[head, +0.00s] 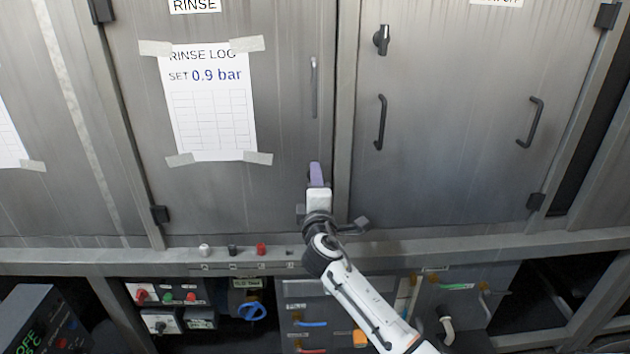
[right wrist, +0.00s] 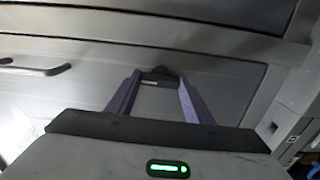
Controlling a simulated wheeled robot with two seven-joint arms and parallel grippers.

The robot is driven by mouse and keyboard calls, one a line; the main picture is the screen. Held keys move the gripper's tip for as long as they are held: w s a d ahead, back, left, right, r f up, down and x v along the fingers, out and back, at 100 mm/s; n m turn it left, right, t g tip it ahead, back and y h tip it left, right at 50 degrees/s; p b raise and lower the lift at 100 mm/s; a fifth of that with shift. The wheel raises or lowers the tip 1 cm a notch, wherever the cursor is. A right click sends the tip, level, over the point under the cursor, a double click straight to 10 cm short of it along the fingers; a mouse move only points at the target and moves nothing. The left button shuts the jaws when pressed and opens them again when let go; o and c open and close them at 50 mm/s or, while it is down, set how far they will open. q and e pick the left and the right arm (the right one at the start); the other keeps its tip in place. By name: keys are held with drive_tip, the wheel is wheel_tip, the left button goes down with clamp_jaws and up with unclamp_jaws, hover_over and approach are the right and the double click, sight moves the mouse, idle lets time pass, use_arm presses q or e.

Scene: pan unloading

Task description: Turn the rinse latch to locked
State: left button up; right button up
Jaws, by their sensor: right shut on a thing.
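The rinse door (head: 280,130) is a grey metal panel under a RINSE label (head: 194,5). My right gripper (head: 316,168) reaches up to the lower right part of this door, near its right edge. In the right wrist view its two purple fingers (right wrist: 160,88) are shut on a small dark latch (right wrist: 158,75). My gripper hides the latch in the head view. I cannot tell which way the latch is turned. My left gripper is in neither view.
The rinse door has a long upright handle (head: 314,88) above my gripper. The door to the right has a dark latch (head: 381,39) and two handles (head: 380,122). A ledge (head: 110,262) with small knobs runs below the doors, above equipment.

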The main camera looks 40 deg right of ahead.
drive_tip(key=shift+n, duration=0.3)
drive_tip(key=o, duration=0.8)
drive_tip(key=v, duration=1)
drive_tip(key=shift+s+b, duration=0.15)
drive_tip(key=shift+b, duration=0.2)
